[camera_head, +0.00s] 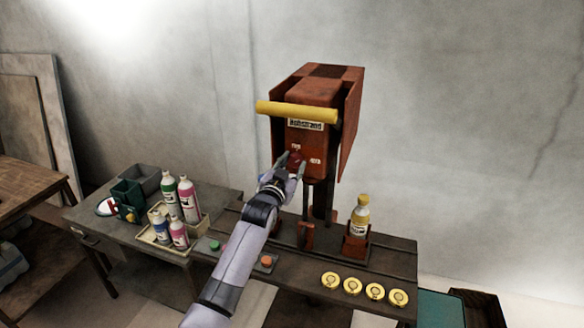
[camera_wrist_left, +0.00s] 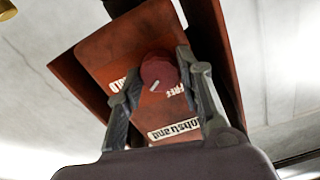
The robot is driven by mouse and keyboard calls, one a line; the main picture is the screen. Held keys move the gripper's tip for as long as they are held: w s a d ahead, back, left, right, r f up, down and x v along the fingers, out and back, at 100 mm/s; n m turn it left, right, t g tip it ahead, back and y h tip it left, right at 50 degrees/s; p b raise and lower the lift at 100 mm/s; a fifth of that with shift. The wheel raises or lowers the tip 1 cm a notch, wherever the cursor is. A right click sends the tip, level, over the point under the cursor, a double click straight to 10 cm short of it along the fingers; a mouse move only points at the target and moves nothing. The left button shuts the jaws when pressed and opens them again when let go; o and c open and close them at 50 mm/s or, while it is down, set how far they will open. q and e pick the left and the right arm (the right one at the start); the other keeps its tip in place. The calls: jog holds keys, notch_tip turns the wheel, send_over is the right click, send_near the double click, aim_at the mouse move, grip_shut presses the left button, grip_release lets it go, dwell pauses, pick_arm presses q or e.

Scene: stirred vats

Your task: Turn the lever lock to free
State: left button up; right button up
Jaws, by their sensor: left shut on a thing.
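The lever lock is a dark red round knob (camera_head: 294,159) on the front of the rust-red machine (camera_head: 318,142), below its name label. In the left wrist view the knob (camera_wrist_left: 158,71) carries a short white mark at its lower edge. A label ending in "OLD" is on its left and "FREE" on its right. The mark lies between the two labels; I cannot tell which setting it stands at. My left gripper (camera_head: 290,172) is shut on the knob, with a finger on each side in the wrist view (camera_wrist_left: 160,88). My right gripper is not in view.
A thick yellow bar (camera_head: 296,112) crosses the machine above the knob. Several yellow discs (camera_head: 352,286) lie along the bench front. Green (camera_head: 214,246) and orange (camera_head: 267,261) buttons sit near my forearm. A bottle tray (camera_head: 152,238) is at left.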

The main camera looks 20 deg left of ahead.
pick_arm(q)
jog(key=n, duration=0.5)
jog(key=shift+d+f+n, duration=0.1)
jog(key=shift+n, duration=0.2)
jog(key=n, duration=0.5)
jog(key=shift+n, duration=0.4)
jog(key=o, duration=1.2)
jog(key=shift+c, duration=0.2)
jog(key=shift+s, duration=0.1)
jog(key=s, duration=1.2)
jog(key=shift+a, duration=0.2)
